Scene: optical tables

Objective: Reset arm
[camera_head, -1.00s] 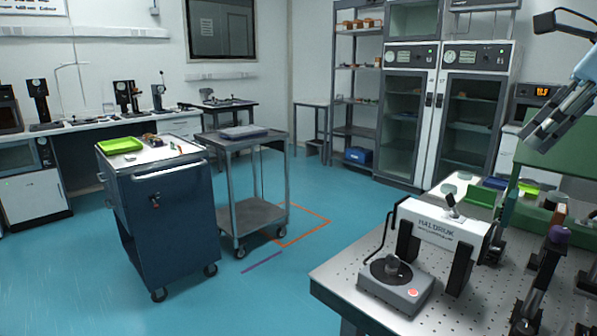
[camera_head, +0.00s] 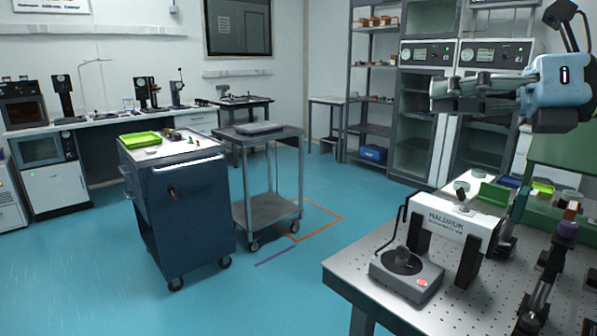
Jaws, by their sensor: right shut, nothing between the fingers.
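My right gripper (camera_head: 447,96) is in the upper right of the head view, raised well above the optical table (camera_head: 362,271). Its fingers point left and are shut with nothing between them. My right wrist shows behind it as a pale blue and dark block. The gripper hangs in front of the tall cabinets and touches nothing that I can see. My left gripper is not in view.
A white HALDRUK device (camera_head: 455,222) and a grey round-topped unit (camera_head: 407,277) stand on the optical table. A dark blue cart (camera_head: 187,222) with a green tray (camera_head: 140,139) and a grey trolley (camera_head: 268,209) stand left. Blue floor (camera_head: 310,290) between is clear.

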